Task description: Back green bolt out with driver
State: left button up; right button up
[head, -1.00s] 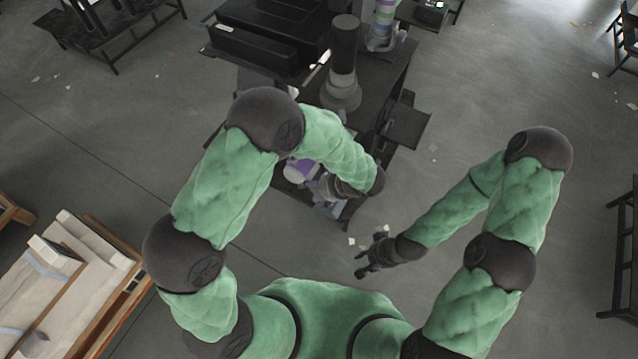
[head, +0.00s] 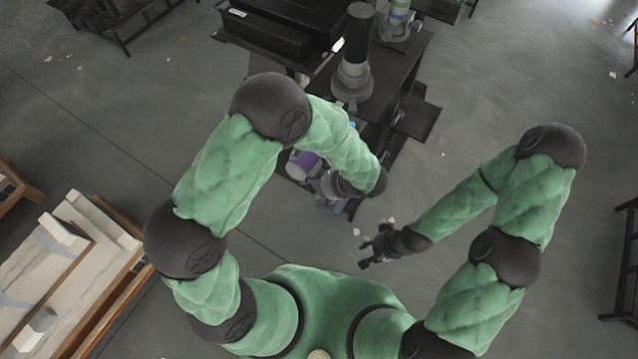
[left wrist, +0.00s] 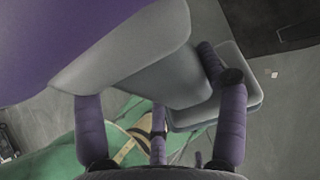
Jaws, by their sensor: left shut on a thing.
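My left gripper (head: 331,184) is shut on a purple and grey powered driver (head: 303,164). In the left wrist view the driver's purple body (left wrist: 80,35) and grey lower part (left wrist: 165,75) fill the upper left, with finger links on both sides of the grip. The driver is beside the near end of a dark table, and my left forearm partly covers it in the head view. Its tip is not clear. My right gripper (head: 370,254) looks open and empty, above bare floor. I cannot make out a green bolt in either view.
The dark table (head: 405,85) carries a black case (head: 265,35), a grey and black column (head: 355,55) and a banded column (head: 397,20). A side shelf (head: 416,118) juts right. A wooden bench (head: 60,255) stands at left.

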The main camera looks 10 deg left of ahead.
pick_arm(q)
jog(key=shift+r, duration=0.1)
jog(key=shift+s+a, duration=0.35)
jog(key=shift+s, duration=0.55)
jog(key=shift+s+a, duration=0.35)
jog(key=shift+s, duration=0.55)
